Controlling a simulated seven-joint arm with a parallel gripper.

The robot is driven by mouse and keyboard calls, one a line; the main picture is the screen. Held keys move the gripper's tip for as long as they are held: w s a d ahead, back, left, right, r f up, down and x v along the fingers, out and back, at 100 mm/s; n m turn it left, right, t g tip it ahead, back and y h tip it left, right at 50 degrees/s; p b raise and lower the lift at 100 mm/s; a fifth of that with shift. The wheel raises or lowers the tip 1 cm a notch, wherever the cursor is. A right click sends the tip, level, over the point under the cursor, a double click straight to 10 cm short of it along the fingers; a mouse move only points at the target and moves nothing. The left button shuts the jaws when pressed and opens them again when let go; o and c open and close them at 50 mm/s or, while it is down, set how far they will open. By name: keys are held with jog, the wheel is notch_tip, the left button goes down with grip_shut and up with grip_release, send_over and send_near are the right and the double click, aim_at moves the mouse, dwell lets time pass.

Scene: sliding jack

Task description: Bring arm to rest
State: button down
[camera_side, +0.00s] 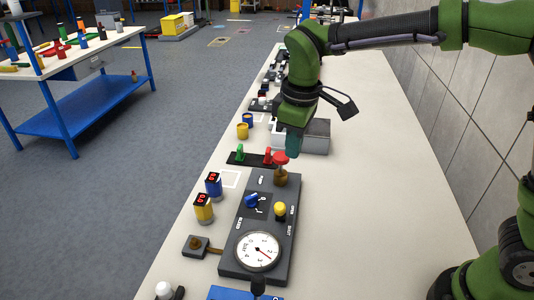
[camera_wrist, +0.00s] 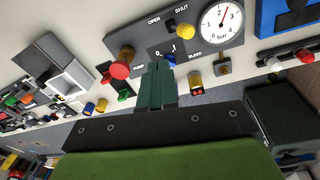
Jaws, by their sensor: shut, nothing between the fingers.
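My gripper (camera_side: 294,145) points down over the table, just above and beyond the red knob in the side view. Its teal fingers are shut together with nothing between them; they also show in the wrist view (camera_wrist: 157,82). A grey panel (camera_side: 234,258) lies below and nearer the side camera. It carries the red knob (camera_side: 281,159) on a brass body, a yellow knob (camera_side: 280,209), a blue lever (camera_side: 252,200) and a round white gauge (camera_side: 259,251). In the wrist view the red knob (camera_wrist: 120,70) is left of the fingertips, apart from them in the picture.
A grey box (camera_side: 316,136) stands behind my gripper. The white tabletop (camera_side: 385,190) is clear on the right, up to the tiled wall (camera_side: 485,110).

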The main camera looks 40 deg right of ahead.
jog(key=s+d+r+m+t+y, duration=0.1)
jog(key=s+d+m+t, duration=0.2)
jog(key=s+d+m, duration=0.2)
jog(key=s+d+r+m+t+y, duration=0.1)
jog(key=s+d+m, duration=0.4)
jog(key=s, duration=0.6)
jog(key=shift+s+d+r+m+t, duration=0.15)
jog(key=shift+d+r+m+t, duration=0.15)
jog(key=shift+d+r+t, duration=0.45)
jog(key=c, duration=1.8)
grip_release()
jog(key=shift+f+t, duration=0.2)
jog(key=shift+t, duration=0.05)
